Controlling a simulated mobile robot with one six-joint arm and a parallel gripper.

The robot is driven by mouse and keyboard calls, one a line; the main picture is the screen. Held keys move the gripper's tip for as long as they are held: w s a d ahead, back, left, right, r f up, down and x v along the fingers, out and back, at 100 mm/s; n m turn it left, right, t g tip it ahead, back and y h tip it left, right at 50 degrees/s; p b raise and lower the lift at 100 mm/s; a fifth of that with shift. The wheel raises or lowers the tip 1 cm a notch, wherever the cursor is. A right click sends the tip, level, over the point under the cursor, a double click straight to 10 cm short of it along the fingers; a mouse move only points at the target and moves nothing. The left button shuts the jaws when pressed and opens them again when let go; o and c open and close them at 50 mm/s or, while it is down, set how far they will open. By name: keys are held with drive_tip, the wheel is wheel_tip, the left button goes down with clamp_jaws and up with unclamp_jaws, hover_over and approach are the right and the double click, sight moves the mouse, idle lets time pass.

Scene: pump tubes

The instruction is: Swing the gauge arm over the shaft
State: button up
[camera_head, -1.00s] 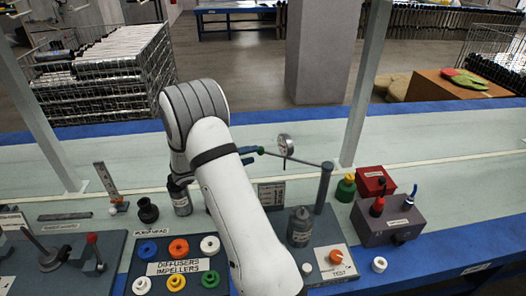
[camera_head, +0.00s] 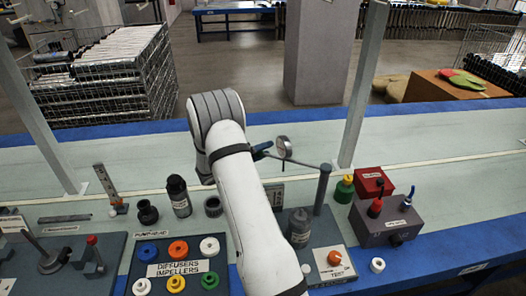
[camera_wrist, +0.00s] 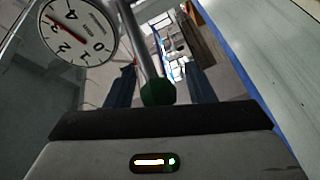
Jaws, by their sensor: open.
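The gauge arm (camera_head: 308,164) is a thin grey rod reaching left from the top of a dark post (camera_head: 322,190). A round dial gauge (camera_head: 284,147) hangs on it; its white face (camera_wrist: 78,28) fills the upper left of the wrist view. The rod ends in a green knob (camera_wrist: 158,92). My gripper (camera_head: 262,151) is at that end; in the wrist view its blue fingers (camera_wrist: 161,84) are open, one on each side of the knob, with gaps. A grey cylinder (camera_head: 300,226) stands upright left of the post; I cannot make out a shaft on it.
A tray of coloured rings (camera_head: 180,268) lies left of my arm. A black bottle (camera_head: 179,196) stands behind it. A red box (camera_head: 372,183), a grey lever box (camera_head: 388,224) and a green-yellow cylinder (camera_head: 345,189) stand right of the post. The bench behind is clear.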

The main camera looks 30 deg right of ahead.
drive_tip(key=shift+c, duration=0.6)
clamp_jaws()
drive_tip(key=shift+a, duration=0.15)
drive_tip(key=shift+s+f, duration=0.1)
